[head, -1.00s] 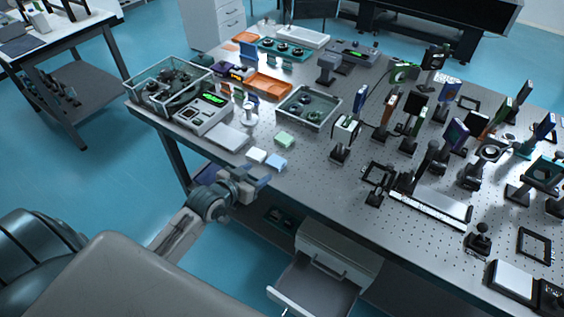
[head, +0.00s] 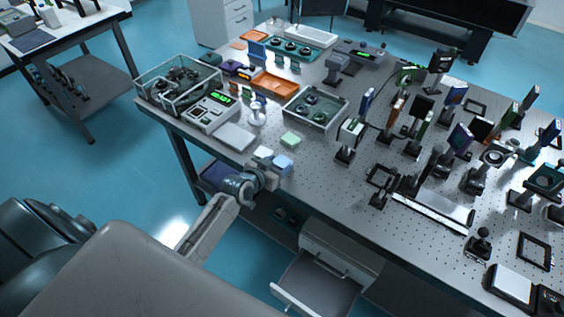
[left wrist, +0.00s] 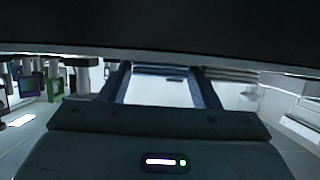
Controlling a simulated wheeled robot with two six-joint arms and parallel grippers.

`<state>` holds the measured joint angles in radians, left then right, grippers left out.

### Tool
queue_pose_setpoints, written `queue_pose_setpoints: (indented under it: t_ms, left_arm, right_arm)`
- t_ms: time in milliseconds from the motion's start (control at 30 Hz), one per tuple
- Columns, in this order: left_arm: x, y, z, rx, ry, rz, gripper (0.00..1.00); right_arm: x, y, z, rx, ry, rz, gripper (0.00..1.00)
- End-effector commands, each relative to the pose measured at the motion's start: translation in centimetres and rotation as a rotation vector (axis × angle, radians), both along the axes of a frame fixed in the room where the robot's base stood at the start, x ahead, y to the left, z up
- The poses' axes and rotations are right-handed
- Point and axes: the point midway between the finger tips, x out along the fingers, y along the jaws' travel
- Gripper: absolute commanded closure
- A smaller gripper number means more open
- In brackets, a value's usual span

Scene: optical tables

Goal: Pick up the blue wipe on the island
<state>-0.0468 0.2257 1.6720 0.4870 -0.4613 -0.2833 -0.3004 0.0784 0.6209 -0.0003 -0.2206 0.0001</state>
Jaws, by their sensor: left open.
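The blue wipe (head: 283,161) is a small light-blue folded pad near the front left edge of the perforated island table (head: 330,190). A white wipe (head: 263,151) lies just left of it and a green wipe (head: 290,139) behind it. My left gripper (head: 271,172) is at the table's front edge, right at the near side of the blue wipe and partly covering it. In the left wrist view its two fingers (left wrist: 160,88) stand apart, with a pale surface between them; I cannot tell whether that is the wipe. My right gripper is not in view.
A grey flat pad (head: 234,137) and a device with a green display (head: 211,111) stand to the left. A clear-walled tray (head: 316,108) is behind the wipes. Several optics mounts crowd the right. An open drawer (head: 318,285) juts out below the front edge.

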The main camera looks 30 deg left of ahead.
Motion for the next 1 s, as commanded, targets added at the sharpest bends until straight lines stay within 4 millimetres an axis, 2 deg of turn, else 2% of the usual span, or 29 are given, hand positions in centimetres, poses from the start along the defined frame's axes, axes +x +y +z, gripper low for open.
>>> queue_pose_setpoints:
  t_ms: [33,167,200,633,767,933,1000]
  left_arm:
    - [0.0,0.0,0.0,0.0,0.0,0.0,0.44]
    - [0.0,0.0,0.0,0.0,0.0,0.0,0.69]
    - [0.0,0.0,0.0,0.0,0.0,0.0,0.71]
    - [0.0,0.0,0.3,0.001,0.0,0.0,0.71]
    - [0.0,0.0,1.2,0.0,-0.002,-0.001,0.71]
    - [0.0,0.0,3.3,0.001,-0.004,-0.003,0.71]
    - [-1.2,0.5,3.3,0.005,0.0,-0.002,0.71]
  right_arm:
    - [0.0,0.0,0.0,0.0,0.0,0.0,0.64]
    - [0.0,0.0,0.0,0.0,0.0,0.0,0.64]
    - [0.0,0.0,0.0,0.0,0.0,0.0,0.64]
    - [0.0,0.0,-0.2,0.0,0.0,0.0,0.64]
    - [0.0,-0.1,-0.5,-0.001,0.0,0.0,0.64]
    - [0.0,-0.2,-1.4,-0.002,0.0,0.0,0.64]
    - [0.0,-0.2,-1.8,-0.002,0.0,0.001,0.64]
